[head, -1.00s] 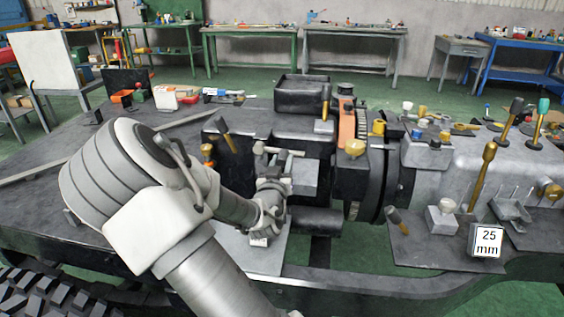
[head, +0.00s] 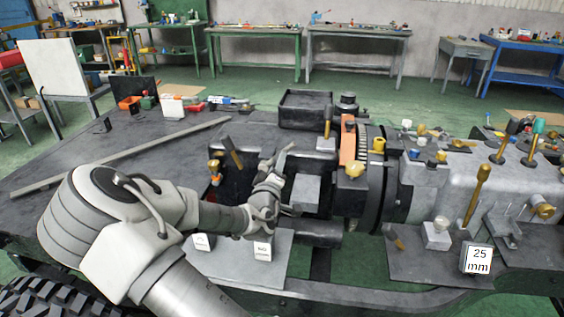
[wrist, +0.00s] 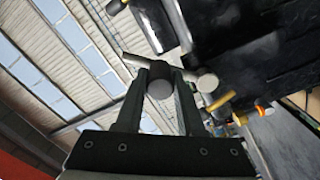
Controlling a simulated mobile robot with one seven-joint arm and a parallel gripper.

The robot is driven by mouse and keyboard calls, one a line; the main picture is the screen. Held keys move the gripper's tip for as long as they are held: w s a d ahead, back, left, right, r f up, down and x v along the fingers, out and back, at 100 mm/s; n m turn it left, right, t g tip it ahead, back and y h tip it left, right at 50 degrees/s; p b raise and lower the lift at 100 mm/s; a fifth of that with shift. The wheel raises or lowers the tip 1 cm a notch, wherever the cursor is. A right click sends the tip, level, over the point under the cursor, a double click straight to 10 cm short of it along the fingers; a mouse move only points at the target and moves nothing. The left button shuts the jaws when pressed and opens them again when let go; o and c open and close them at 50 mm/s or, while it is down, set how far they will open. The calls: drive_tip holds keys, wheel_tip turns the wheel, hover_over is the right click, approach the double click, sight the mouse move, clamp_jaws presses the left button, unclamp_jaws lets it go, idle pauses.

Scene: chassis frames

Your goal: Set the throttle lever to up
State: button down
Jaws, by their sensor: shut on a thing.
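A grey T-shaped handle (wrist: 204,81), which I take to be the throttle lever, shows in the wrist view, its bar crossing beyond my fingertips. My gripper (wrist: 160,82) has its two dark fingers on either side of the handle's round grey part and is shut on it. In the head view my gripper (head: 276,182) is beside the engine block, left of a pale grey box. A light grey bar (head: 284,157) slants up to the right just above it. The lever's base is hidden behind my gripper, and no throttle marking can be read.
A dark lever (head: 233,152) and a brass-topped knob (head: 214,167) stand close left of my gripper. A pale plate (head: 235,266) with small white label blocks lies below. The orange-banded engine part (head: 347,140) rises to the right.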

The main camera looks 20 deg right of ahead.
drive_tip(key=shift+w+a+r+n+p, duration=0.3)
drive_tip(key=shift+a+n+p, duration=0.1)
drive_tip(key=shift+n, duration=0.45)
drive_tip(key=shift+w+a+r+n+p, duration=0.25)
drive_tip(key=shift+a+r+n+p, duration=0.15)
drive_tip(key=shift+n, duration=0.4)
drive_tip(key=shift+w+a+r+n+p, duration=0.25)
drive_tip(key=shift+a+n+p, duration=0.2)
drive_tip(key=shift+n, duration=0.4)
drive_tip(key=c, duration=0.5)
unclamp_jaws()
drive_tip(key=p+v, duration=0.1)
drive_tip(key=v, duration=1.6)
drive_tip(key=shift+s+a, duration=0.15)
drive_tip(key=shift+s, duration=0.05)
drive_tip(key=shift+f, duration=0.1)
